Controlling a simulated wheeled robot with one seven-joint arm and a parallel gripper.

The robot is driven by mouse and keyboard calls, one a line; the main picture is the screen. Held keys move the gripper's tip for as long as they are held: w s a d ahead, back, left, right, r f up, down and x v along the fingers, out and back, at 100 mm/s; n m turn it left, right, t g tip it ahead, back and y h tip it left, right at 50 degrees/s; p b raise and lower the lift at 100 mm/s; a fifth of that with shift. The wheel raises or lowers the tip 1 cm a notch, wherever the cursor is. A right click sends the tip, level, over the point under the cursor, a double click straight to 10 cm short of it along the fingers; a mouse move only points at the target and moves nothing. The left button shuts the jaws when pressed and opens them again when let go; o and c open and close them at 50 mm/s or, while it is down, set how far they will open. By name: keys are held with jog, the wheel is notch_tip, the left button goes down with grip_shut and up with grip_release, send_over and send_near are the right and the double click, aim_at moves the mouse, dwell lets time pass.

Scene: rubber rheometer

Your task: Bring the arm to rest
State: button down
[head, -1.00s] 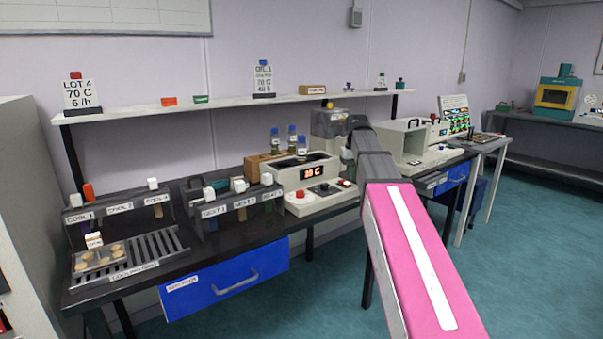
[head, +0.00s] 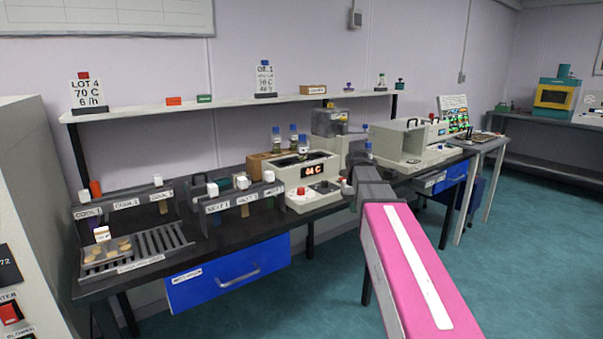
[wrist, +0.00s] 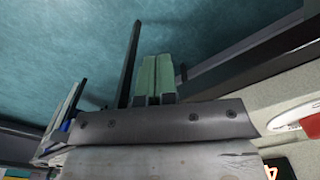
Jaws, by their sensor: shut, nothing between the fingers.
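My arm (head: 408,262), with its pink link, reaches from the lower right of the head view toward the bench front. Its grey far links end beside the heater unit. My gripper (wrist: 153,80) shows in the wrist view with its two pale green fingers together and nothing between them. The fingers point over the teal floor, beside a dark leg. In the head view I cannot make out the gripper, hidden behind the arm links.
The heater unit (head: 312,180) with a red display stands on the black bench close to the arm. Racks (head: 238,198), a slotted tray (head: 165,243) and a grey instrument (head: 410,140) also stand there. A blue drawer (head: 228,272) is below. The floor (head: 510,240) at right is clear.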

jog(key=s+f, duration=0.9)
jog(key=f, duration=0.3)
jog(key=s+f, duration=0.9)
jog(key=f, duration=0.4)
jog(key=shift+m, duration=0.4)
